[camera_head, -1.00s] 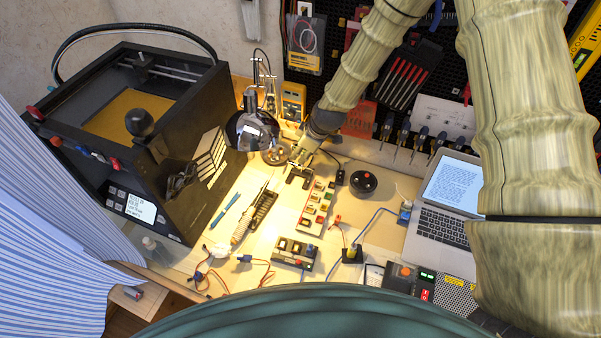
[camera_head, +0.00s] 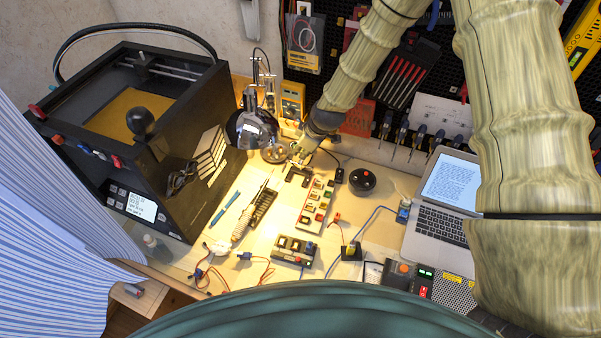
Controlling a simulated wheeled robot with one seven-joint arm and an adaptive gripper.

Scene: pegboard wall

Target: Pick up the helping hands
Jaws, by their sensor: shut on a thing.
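My gripper (camera_head: 298,163) is at the far middle of the bench, below the end of my arm. It is small and partly hidden by my wrist. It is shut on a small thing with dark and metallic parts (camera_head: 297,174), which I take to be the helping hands. Its outline is hard to make out, and I cannot tell whether it touches the bench. A round brassy disc (camera_head: 275,154) is just left of my gripper; I cannot tell whether it belongs to the helping hands.
A chrome lamp (camera_head: 257,128) and black 3D printer (camera_head: 170,150) stand left. A component strip (camera_head: 315,207) lies just in front of my gripper. A black round spool (camera_head: 362,181) and laptop (camera_head: 440,205) are right. The pegboard (camera_head: 345,75) rises behind.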

